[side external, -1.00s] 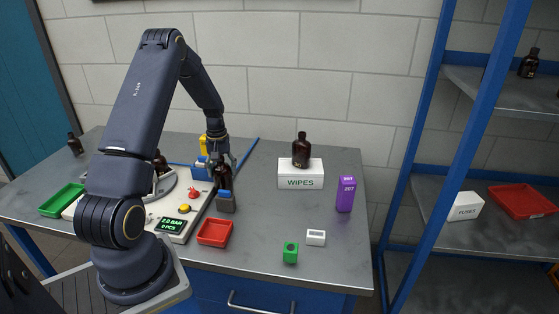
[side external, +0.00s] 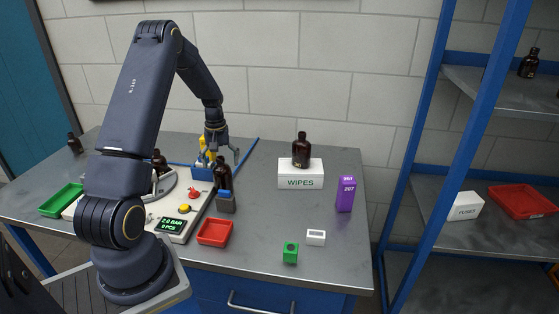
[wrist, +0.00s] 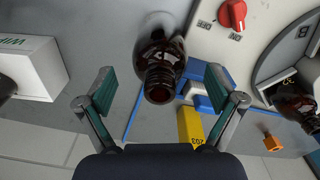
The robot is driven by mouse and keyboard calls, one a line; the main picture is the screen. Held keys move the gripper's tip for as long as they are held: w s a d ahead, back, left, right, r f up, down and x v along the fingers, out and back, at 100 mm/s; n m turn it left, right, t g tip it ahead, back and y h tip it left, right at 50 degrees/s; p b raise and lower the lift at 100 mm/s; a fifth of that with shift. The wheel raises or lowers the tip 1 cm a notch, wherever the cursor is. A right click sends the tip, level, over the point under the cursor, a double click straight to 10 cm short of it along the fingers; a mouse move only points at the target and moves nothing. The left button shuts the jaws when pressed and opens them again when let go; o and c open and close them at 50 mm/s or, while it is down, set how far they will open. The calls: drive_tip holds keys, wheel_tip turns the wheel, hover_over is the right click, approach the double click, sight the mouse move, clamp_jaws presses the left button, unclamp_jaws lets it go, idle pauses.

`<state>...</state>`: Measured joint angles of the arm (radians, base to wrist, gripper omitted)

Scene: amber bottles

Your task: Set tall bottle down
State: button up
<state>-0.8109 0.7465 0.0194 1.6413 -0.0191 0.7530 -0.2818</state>
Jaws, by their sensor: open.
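My gripper (side external: 222,152) is just above and behind the bottle's neck. In the wrist view my gripper (wrist: 165,88) has its fingers wide apart, one on each side of the neck, with clear gaps.
A white WIPES box (side external: 300,182) with another amber bottle (side external: 301,150) on top stands to the right. The white panel (side external: 150,222) with red and yellow knobs is at left. A yellow box (wrist: 190,128) is close to my right finger. The red tray (side external: 214,232) is in front.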

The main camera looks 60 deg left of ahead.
drive_tip(key=r, duration=0.9)
drive_tip(key=shift+w+d+r, duration=0.1)
drive_tip(key=shift+d+r, duration=0.05)
drive_tip(key=shift+d, duration=0.05)
drive_tip(key=s+d+r+m+t, duration=0.1)
drive_tip(key=d+r+m, duration=0.1)
drive_tip(key=d+r, duration=0.3)
drive_tip(key=s+d+r+m+t, duration=0.1)
drive_tip(key=d+r+m, duration=0.2)
drive_tip(key=d, duration=0.9)
drive_tip(key=s+d+r+m+t, duration=0.1)
drive_tip(key=d+r+m, duration=0.2)
drive_tip(key=d+r, duration=0.4)
drive_tip(key=shift+s+d+t+y, duration=0.3)
drive_tip(key=shift+d+t+y, duration=0.1)
drive_tip(key=shift+d, duration=0.45)
drive_tip(key=s+d+m, duration=0.1)
drive_tip(key=s+d, duration=0.1)
drive_tip(key=s+d+m+t, duration=0.1)
drive_tip(key=s+d+m, duration=0.1)
drive_tip(key=s+d, duration=0.1)
drive_tip(key=s+d+m, duration=0.1)
drive_tip(key=s+d, duration=0.1)
drive_tip(key=shift+s+d+f+m+t+h, duration=0.3)
drive_tip(key=shift+t+h, duration=0.1)
drive_tip(key=shift+c, duration=0.3)
drive_tip(key=shift+s+d+f, duration=0.1)
drive_tip(key=shift+s+d, duration=0.1)
drive_tip(key=shift+s, duration=0.05)
drive_tip(key=c, duration=0.6)
